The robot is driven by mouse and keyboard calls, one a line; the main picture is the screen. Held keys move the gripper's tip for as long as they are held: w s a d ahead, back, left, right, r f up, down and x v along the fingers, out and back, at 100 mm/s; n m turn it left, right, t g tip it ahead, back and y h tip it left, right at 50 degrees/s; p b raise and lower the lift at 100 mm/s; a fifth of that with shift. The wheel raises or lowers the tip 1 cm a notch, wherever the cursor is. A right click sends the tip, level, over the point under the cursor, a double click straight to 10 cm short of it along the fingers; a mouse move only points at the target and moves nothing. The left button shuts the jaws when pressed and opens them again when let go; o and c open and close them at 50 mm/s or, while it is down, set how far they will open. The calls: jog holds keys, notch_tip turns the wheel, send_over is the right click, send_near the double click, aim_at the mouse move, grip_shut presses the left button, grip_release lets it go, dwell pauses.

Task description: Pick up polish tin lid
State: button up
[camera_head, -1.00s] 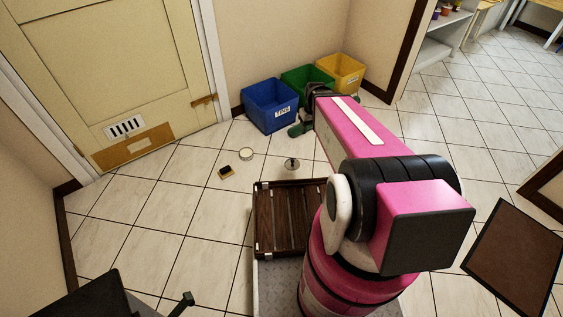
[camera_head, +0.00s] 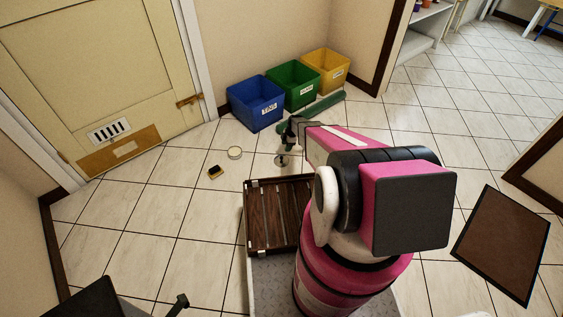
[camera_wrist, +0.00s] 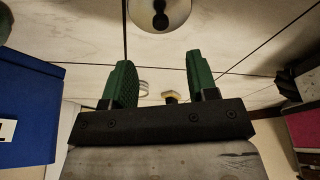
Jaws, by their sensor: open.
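A round pale disc with a dark knob (camera_head: 281,160), which looks like the polish tin lid, lies on the tiled floor. It also shows at the top edge of the wrist view (camera_wrist: 172,20), beyond my fingertips and partly cut off. My gripper (camera_wrist: 158,58) has two green fingers spread apart with nothing between them. In the head view my gripper (camera_head: 286,132) is just above and behind the disc, and my arm hides part of it. A low round pale tin (camera_head: 234,153) lies to the left; in the wrist view it is smaller (camera_wrist: 143,87).
A yellow-and-black brush (camera_head: 215,172) lies near the tin. A dark slatted wooden tray (camera_head: 262,215) is in front of the disc. Blue (camera_head: 254,105), green (camera_head: 296,84) and yellow (camera_head: 327,68) bins stand behind by the wall.

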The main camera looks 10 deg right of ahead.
aim_at(282, 157)
jog(key=x, duration=1)
jog(key=shift+s+a+f, duration=0.1)
jog(key=shift+a+f, duration=0.1)
jog(key=shift+f, duration=0.1)
jog(key=c, duration=1)
